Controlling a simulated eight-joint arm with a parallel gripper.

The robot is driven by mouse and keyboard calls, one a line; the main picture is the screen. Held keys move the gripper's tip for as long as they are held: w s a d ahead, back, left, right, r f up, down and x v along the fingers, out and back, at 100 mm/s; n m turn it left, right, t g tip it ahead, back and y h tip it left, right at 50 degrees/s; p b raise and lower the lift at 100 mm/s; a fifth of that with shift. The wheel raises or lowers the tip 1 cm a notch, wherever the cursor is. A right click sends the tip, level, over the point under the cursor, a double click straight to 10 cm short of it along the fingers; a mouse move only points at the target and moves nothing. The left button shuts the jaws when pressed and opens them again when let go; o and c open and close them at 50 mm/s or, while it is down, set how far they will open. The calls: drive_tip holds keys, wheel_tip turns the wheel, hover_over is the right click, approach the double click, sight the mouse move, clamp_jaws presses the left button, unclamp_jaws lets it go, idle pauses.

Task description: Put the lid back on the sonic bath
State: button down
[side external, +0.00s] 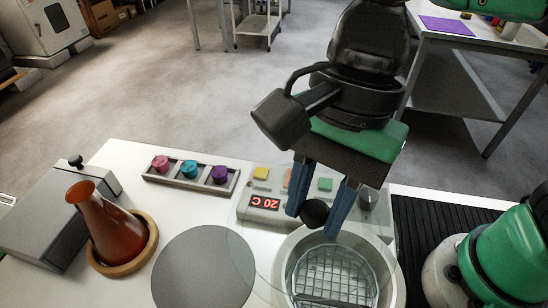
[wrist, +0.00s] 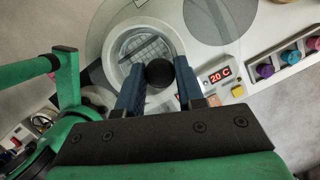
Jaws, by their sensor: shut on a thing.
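The lid is a clear, see-through disc with a round black knob (side external: 314,212). My gripper (side external: 318,216) is shut on this knob. The knob also shows between the fingers in the wrist view (wrist: 160,73). The sonic bath (side external: 397,286) has a round basin with a wire basket (side external: 335,272) inside and a red 20 C display (side external: 265,203). In the side view the clear disc overlaps the basin and panel and looks shifted left of the rim. Its height above the rim is hard to tell.
A grey round disc (side external: 204,268) lies on the white table left of the bath. A brown flask (side external: 98,220) stands in a cork ring, beside a grey box (side external: 52,220). A rack with coloured caps (side external: 190,173) is behind. A black ribbed surface (side external: 425,235) lies right.

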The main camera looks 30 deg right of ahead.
sight(365, 228)
drive_tip(key=s+d+f, duration=0.3)
drive_tip(key=shift+f, duration=0.1)
drive_tip(key=shift+d+f, duration=0.1)
drive_tip(key=shift+f, duration=3.15)
drive_tip(key=shift+f, duration=0.15)
unclamp_jaws()
drive_tip(key=shift+r, duration=3.5)
